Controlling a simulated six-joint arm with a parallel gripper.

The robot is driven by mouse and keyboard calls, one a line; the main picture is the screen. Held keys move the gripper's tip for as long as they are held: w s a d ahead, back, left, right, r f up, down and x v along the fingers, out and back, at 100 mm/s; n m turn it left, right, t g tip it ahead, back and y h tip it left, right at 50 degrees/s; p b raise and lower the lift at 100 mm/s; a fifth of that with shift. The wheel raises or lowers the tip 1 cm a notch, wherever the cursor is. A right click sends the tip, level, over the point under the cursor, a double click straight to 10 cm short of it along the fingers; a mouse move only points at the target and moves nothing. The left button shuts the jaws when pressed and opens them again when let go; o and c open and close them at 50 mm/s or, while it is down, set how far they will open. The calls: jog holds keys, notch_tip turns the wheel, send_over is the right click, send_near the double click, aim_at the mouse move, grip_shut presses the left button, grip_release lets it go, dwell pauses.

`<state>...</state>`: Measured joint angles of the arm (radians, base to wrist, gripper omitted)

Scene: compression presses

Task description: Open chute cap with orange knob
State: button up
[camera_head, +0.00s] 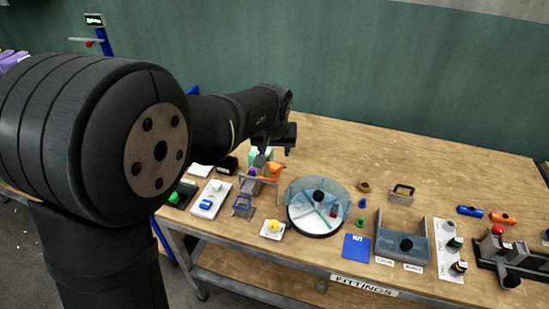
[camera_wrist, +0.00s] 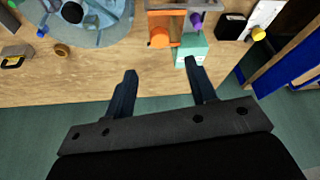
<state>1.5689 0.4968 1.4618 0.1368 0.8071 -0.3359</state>
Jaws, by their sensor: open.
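I cannot make out the chute cap apart from the knob. My gripper (camera_wrist: 160,69) is open and empty, its two fingers apart and pointing toward the knob and box. In the head view my gripper (camera_head: 262,160) is partly hidden and close above the box.
A round glass-sided dish (camera_head: 318,204) stands right of the knob. A black box (camera_head: 228,165) and a white panel with a blue part (camera_head: 211,198) lie to the left. A grey-blue tray (camera_head: 404,238) is further right. The bench's back right is clear.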

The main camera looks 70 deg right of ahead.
aim_at(275, 166)
jog(key=v, duration=0.7)
jog(key=x, duration=1.7)
jog(key=shift+d+f, duration=0.1)
jog(key=shift+f, duration=0.1)
jog(key=shift+w, duration=0.2)
jog(key=shift+s+r, duration=0.2)
jog(key=shift+r, duration=0.25)
jog(key=v, duration=1.6)
jog(key=shift+a+r, duration=0.25)
jog(key=shift+f, duration=0.1)
